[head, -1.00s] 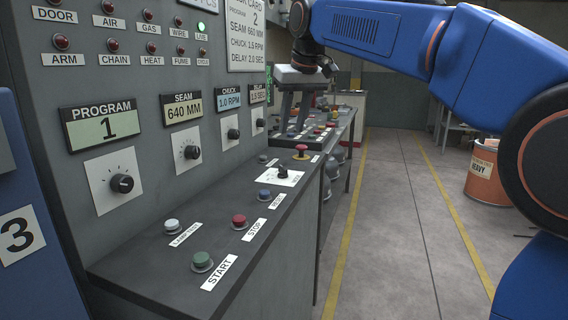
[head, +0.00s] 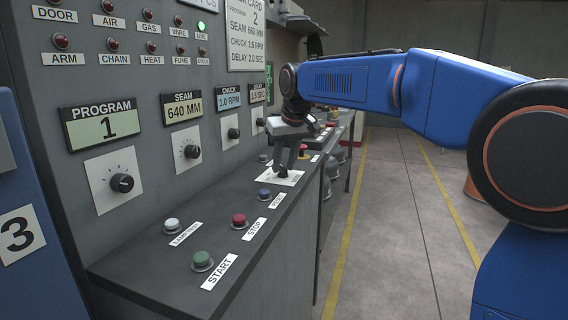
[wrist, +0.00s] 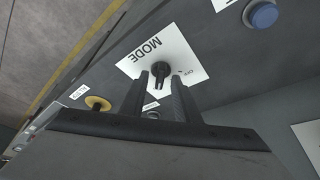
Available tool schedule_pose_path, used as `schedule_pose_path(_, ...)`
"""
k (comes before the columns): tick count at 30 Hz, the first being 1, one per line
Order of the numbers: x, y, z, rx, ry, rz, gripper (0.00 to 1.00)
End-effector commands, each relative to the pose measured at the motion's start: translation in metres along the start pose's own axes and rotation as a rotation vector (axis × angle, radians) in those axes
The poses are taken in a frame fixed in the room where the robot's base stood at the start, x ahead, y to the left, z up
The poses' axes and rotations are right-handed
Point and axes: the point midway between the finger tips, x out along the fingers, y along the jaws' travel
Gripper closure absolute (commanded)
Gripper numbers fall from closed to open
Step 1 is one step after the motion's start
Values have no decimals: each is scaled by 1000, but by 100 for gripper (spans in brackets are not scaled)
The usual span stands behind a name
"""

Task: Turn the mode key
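The mode key is a black knob (wrist: 160,70) on a white plate marked MODE (wrist: 150,48), seen in the wrist view. In the head view the plate (head: 290,180) lies on the console shelf, with the knob (head: 282,172) under my fingers. My gripper (wrist: 160,78) points down at the knob, its two dark fingers apart with the knob showing between or just beyond their tips. I cannot tell whether the fingers touch it. The gripper also shows in the head view (head: 285,165).
A blue button (head: 264,194), a red button (head: 239,220) and a green START button (head: 202,259) sit on the shelf nearer me. A yellow-rimmed button (wrist: 97,103) is close beside my fingers. The upright panel with dials (head: 122,183) stands at left.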

Motion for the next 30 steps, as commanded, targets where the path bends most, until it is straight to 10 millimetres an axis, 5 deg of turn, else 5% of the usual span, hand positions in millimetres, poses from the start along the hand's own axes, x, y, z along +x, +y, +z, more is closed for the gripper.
schedule_pose_path(8,1,0,0,0,0,0,71)
schedule_pose_path(12,1,0,0,0,-1,0,100)
schedule_pose_path(30,1,2,0,-146,-1,-62,100)
